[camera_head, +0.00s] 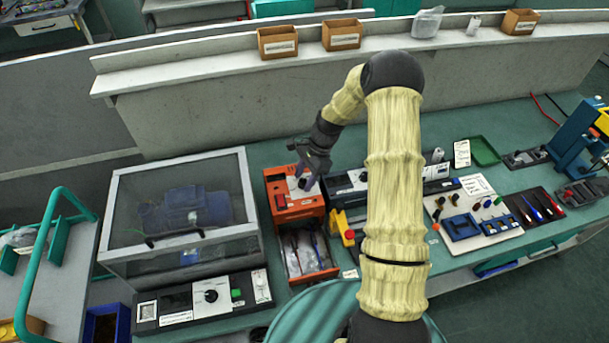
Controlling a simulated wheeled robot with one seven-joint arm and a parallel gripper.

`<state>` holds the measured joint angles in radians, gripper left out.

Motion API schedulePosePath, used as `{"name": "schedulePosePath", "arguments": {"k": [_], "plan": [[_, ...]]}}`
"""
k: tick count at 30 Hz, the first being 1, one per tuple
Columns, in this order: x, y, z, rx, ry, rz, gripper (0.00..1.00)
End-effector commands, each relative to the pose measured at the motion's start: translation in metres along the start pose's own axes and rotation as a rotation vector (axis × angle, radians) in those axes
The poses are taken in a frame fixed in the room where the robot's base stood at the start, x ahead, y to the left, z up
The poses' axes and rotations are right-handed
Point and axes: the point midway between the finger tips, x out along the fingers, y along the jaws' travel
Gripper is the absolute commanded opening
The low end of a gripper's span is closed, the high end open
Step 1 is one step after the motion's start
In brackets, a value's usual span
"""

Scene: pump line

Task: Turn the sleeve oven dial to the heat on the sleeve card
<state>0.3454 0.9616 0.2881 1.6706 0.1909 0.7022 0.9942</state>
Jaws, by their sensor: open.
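An orange-red box (298,212), probably the sleeve oven, stands on the green bench left of my arm. A pale panel (293,184) with dark marks shows on its top, and the dial there is mostly hidden by my gripper. My gripper (308,184) hangs over this panel, open, pointing down. I cannot tell whether its fingers touch the dial or stand around it. A white card (462,153) stands at the back right, and a white sheet (477,186) lies near it. I cannot read either, nor tell which is the sleeve card.
A clear-lidded test case (180,215) stands left, with a control panel (205,299) and black knob before it. An open drawer (308,257) with tools lies below the orange box. A yellow part (343,228) is close right. A white tool board (472,214) lies right of my arm.

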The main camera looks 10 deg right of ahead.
Motion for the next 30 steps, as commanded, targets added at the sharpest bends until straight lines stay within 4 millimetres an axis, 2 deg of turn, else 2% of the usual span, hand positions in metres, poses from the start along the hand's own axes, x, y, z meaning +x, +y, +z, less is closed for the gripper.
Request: {"name": "schedulePosePath", "arguments": {"k": [7, 14, 23, 30], "plan": [[0.001, 0.0, 0.0, 0.0, 0.0, 0.0, 0.45], [0.0007, -0.0001, 0.0, 0.0, 0.0, 0.0, 0.0], [0.0006, -0.0006, 0.0, -0.016, 0.0, 0.006, 0.0], [0.0008, -0.0017, -0.0001, -0.094, 0.001, 0.038, 0.0]]}}
